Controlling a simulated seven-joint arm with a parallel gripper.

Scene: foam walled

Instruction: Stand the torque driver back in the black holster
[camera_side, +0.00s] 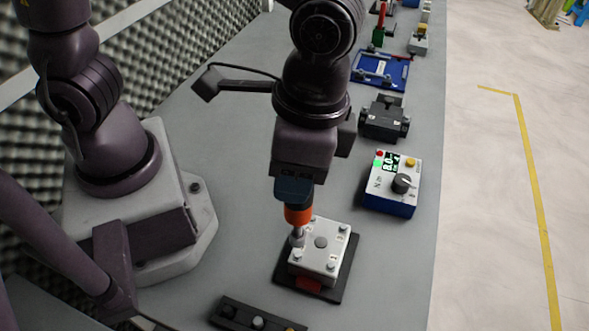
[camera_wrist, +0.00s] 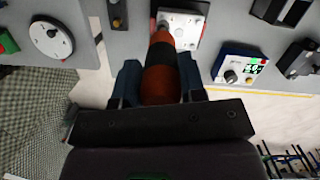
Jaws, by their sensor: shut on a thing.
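The torque driver (camera_side: 298,215) has an orange body, with a dark band in the wrist view (camera_wrist: 159,84), and a metal tip. My gripper (camera_side: 293,190) is shut around its upper part and holds it nearly upright, tip down. The tip is at the left corner of a pale screw-topped box (camera_side: 326,240); I cannot tell whether it touches. The black holster is not clearly identifiable. One dark block (camera_wrist: 283,10) at the top right of the wrist view may be it; my arm seems to hide that spot in the side view.
The box sits on a black plate (camera_side: 339,278). A blue-and-white meter with a knob (camera_side: 392,184) and a black clamp-like block (camera_side: 384,118) stand beyond it. A dark strip with knobs (camera_side: 257,321) lies at the near edge. Bare grey bench (camera_side: 402,260) is right of the plate.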

